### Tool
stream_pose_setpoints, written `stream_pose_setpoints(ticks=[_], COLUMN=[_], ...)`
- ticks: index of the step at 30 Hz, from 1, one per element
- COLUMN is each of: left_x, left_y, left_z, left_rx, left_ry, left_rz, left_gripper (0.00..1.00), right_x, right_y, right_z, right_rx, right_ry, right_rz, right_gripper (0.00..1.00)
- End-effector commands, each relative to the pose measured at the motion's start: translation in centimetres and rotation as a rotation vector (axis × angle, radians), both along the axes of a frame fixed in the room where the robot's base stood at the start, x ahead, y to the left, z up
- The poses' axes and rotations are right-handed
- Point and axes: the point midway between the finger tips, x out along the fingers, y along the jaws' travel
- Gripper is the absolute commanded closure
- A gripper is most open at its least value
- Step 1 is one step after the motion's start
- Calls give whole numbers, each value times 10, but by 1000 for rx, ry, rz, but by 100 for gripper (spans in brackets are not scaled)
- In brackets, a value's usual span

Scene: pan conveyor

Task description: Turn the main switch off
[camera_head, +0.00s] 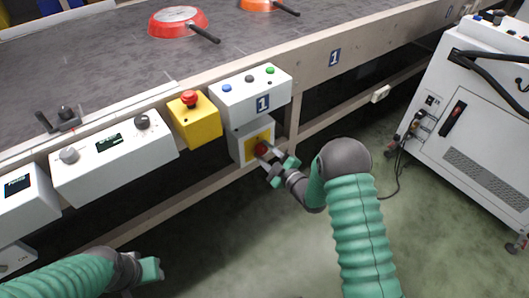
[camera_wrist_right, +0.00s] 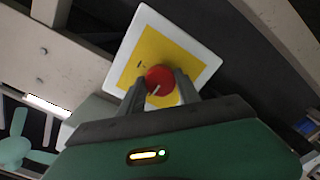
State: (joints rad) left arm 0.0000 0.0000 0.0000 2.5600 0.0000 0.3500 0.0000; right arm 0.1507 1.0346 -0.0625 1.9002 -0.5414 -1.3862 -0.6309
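The main switch is a red round knob (camera_head: 261,149) on a yellow plate, on the front of a small light-grey box (camera_head: 238,148) under the conveyor's edge. In the right wrist view the red knob (camera_wrist_right: 160,79) has a pale line on it and sits on a yellow square (camera_wrist_right: 150,52) with a white border. My right gripper (camera_head: 279,168) is open at the knob; its two fingers (camera_wrist_right: 160,88) flank the knob in the wrist view. I cannot tell whether they touch it. My left gripper (camera_head: 153,270) is low at the left, away from the panels; its opening is unclear.
Above the switch are a white button box (camera_head: 250,92) and a yellow emergency-stop box (camera_head: 194,120). A knob panel (camera_head: 112,158) is to their left. Red (camera_head: 177,20) and orange (camera_head: 262,4) pans lie on the conveyor. A white cabinet (camera_head: 480,125) with cables stands right. Green floor is open between.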

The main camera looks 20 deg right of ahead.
Motion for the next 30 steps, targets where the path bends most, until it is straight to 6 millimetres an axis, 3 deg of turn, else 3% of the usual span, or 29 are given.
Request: stream_pose_setpoints(ticks=[1,5,17,20,30], left_x=[0,0,0,0,0], left_y=[0,0,0,0,0], left_z=[0,0,6,15,46], left_rx=[0,0,0,0,0], left_ry=[0,0,0,0,0], left_rz=[0,0,0,0,0], left_gripper=[64,64,64,64,64], right_x=[-2,-2,-10,-29,-121], right_y=[0,0,-4,-11,-44], right_z=[-5,-4,0,3,5], right_rx=[-1,0,0,1,1], right_ry=[12,10,6,8,11], right_rz=[1,1,0,-2,-3], right_gripper=[55,39,39,39,39])
